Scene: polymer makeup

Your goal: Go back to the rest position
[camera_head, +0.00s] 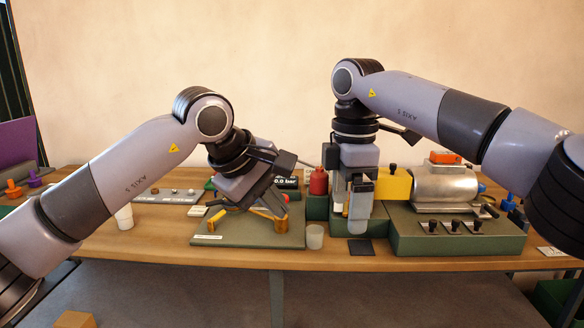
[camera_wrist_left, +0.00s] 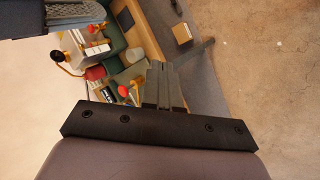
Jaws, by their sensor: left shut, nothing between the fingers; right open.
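My left gripper (camera_head: 276,207) reaches in from the left, angled down to the right over a green board (camera_head: 232,238) on the bench. Its grey fingers (camera_wrist_left: 163,84) are together in the left wrist view, with nothing between them. Orange-yellow parts (camera_head: 268,213) on the board show close to its fingertips; I cannot tell if they touch. My right gripper (camera_head: 359,222) points straight down beside the silver cylinder machine, above a small dark pad. It is open; the gap between its fingers is hard to see from the front.
A silver cylinder machine (camera_head: 442,186) on a green base (camera_head: 440,240) stands at right. A red bottle (camera_head: 318,181) is between the arms. A translucent cup (camera_head: 315,237) stands near the bench's front edge, and a white cup (camera_head: 124,217) at left. Open space lies above the bench.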

